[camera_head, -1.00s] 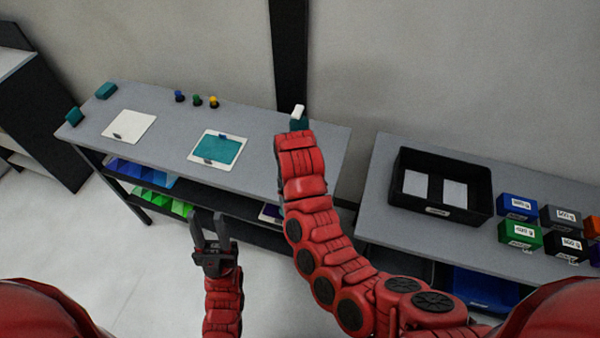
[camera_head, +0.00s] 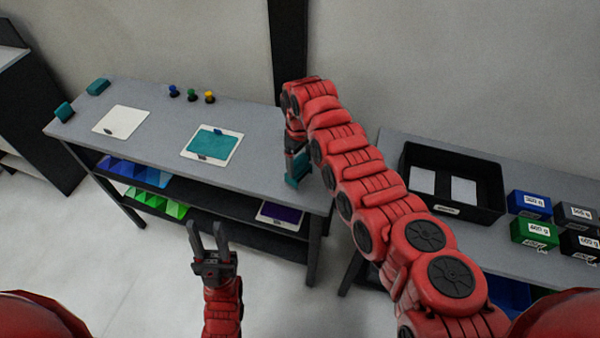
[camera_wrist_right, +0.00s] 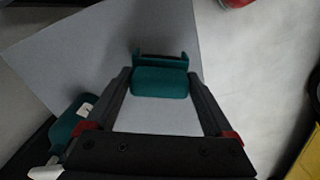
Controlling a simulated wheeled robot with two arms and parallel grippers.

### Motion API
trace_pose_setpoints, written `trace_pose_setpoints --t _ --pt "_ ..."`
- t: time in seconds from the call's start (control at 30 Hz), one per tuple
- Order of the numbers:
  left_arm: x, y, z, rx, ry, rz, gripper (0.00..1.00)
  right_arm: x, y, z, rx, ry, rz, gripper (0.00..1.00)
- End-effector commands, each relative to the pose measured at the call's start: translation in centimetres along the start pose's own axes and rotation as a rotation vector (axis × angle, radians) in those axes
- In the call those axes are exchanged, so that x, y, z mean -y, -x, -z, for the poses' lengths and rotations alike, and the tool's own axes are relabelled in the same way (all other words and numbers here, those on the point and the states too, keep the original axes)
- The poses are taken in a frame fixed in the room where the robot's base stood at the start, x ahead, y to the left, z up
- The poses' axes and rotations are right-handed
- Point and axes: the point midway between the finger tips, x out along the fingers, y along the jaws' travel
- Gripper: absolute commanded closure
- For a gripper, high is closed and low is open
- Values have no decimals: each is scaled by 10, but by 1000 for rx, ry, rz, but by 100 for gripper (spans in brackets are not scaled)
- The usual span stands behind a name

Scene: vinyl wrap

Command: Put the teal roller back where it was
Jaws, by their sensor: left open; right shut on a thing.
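My right gripper (camera_head: 296,158) points down over the right end of the grey table. It is shut on the teal roller (camera_head: 298,169). In the right wrist view the teal roller (camera_wrist_right: 160,82) sits between the fingertips, with a teal bracket just beyond it. Whether the roller touches the tabletop is unclear. Another teal piece with a white patch (camera_wrist_right: 70,125) shows at the lower left of the right wrist view. My left gripper (camera_head: 209,240) is open and empty, in front of the table.
The grey table (camera_head: 255,135) also holds a white panel (camera_head: 121,120), a panel with a teal sheet (camera_head: 211,143), teal blocks (camera_head: 97,88) and small coloured knobs (camera_head: 192,94). A black tray (camera_head: 450,208) stands on the right table.

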Motion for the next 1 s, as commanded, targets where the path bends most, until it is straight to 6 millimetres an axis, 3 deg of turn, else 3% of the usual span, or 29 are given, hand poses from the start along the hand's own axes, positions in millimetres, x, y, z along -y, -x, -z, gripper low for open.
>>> trace_pose_setpoints --t 0.17,0.33,0.5,0.53,0.57,0.97,1.0 --pt "-1 13 -2 0 0 0 60 -4 -2 3 -1 0 -2 57" --pt "-2 44 -8 0 0 0 60 -10 -5 9 -10 -5 2 57" --pt "-3 53 -9 0 0 0 60 -7 -35 7 -5 -4 7 57" --pt "-3 52 -9 0 0 0 60 -8 -35 7 -6 -4 6 57" --pt "-3 52 -9 0 0 0 60 -8 -35 7 -6 -4 6 65" --pt "-3 57 -10 0 0 0 60 -8 -40 6 -5 -5 6 65" --pt "-3 58 -10 0 0 0 60 -8 -42 6 -4 -5 6 73"
